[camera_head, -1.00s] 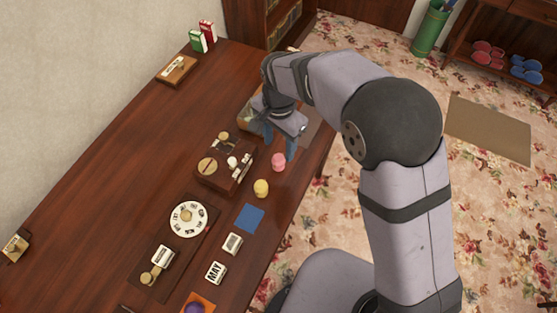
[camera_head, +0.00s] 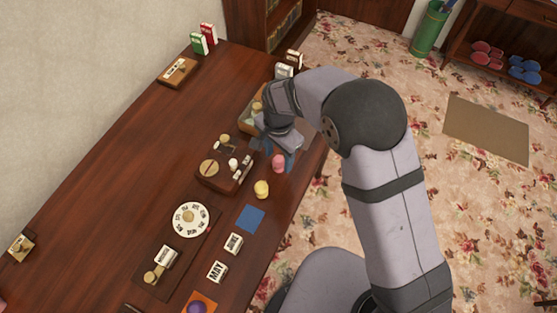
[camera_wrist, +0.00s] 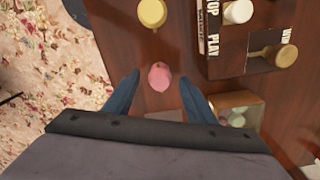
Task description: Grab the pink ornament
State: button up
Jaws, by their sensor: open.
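The pink ornament (camera_head: 279,163) is a small rounded piece standing on the brown table (camera_head: 135,150), near its right edge. In the wrist view the pink ornament (camera_wrist: 160,77) lies between and just ahead of the two blue fingertips. My gripper (camera_head: 281,158) is open and empty, with its fingers beside and partly behind the ornament in the head view. In the wrist view my gripper (camera_wrist: 160,82) has one finger on each side, with a gap to the ornament on both sides. Exact fingertip height is hard to tell.
A yellow ornament (camera_head: 262,189) stands close by, also in the wrist view (camera_wrist: 152,12). A dark wooden box (camera_head: 222,179) with white and tan pieces is to the left. An open box (camera_head: 246,121) of pieces sits behind. A blue square (camera_head: 250,218) lies in front.

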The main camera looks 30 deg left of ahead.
aim_at(279, 159)
jog(key=shift+f, duration=0.75)
jog(key=c, duration=1.2)
notch_tip(279, 159, up, 10)
jog(key=shift+r+b, duration=0.1)
jog(key=shift+b, duration=0.75)
